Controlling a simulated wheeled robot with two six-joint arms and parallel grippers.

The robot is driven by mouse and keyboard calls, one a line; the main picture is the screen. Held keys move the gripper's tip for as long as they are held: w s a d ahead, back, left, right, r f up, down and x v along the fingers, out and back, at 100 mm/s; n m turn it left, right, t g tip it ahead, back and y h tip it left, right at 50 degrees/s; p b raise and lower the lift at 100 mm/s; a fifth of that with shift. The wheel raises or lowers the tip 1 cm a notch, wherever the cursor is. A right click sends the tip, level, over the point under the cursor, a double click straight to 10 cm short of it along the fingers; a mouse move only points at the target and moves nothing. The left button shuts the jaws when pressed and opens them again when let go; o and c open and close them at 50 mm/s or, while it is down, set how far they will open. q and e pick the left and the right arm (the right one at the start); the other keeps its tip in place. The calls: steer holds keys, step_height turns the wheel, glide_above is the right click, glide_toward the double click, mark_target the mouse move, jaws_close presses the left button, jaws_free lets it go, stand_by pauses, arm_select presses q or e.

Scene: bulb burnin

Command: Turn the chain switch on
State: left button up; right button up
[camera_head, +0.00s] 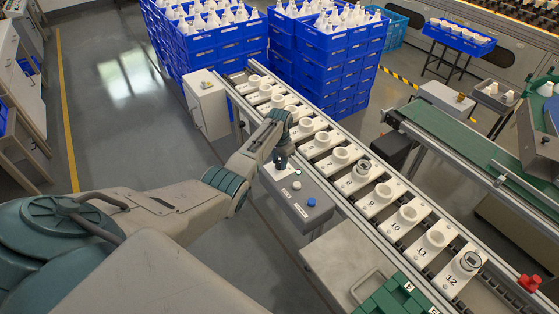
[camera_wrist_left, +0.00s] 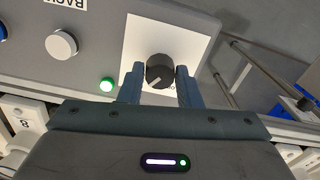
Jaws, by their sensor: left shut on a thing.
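The chain switch is a black round knob (camera_wrist_left: 160,68) on a white plate (camera_wrist_left: 190,42) of a grey control box (camera_head: 318,214). In the left wrist view, a white pointer line on the knob points to the lower left. Lettering beside it is mostly hidden. My left gripper (camera_head: 280,159) reaches down onto the box's far end; in the wrist view its two fingers (camera_wrist_left: 159,75) stand on either side of the knob, shut on it. A lit green lamp (camera_wrist_left: 107,85) is beside the plate. My right gripper is not in view.
A white button (camera_wrist_left: 61,44) and a blue button (camera_head: 311,202) sit on the same box. A conveyor with numbered white socket plates (camera_head: 380,199) runs close along the box. Blue crates (camera_head: 330,50) stand behind. Open floor lies left.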

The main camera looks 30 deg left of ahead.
arm_select(q)
steer(key=shift+w, duration=0.1)
steer(key=shift+r, duration=0.1)
stand_by(0.4)
steer(key=o, duration=0.8)
steer(key=shift+o, duration=0.8)
step_height(320, 180, up, 11)
steer(key=b, duration=0.1)
steer(key=shift+b, duration=0.35)
steer(key=shift+f, duration=0.2)
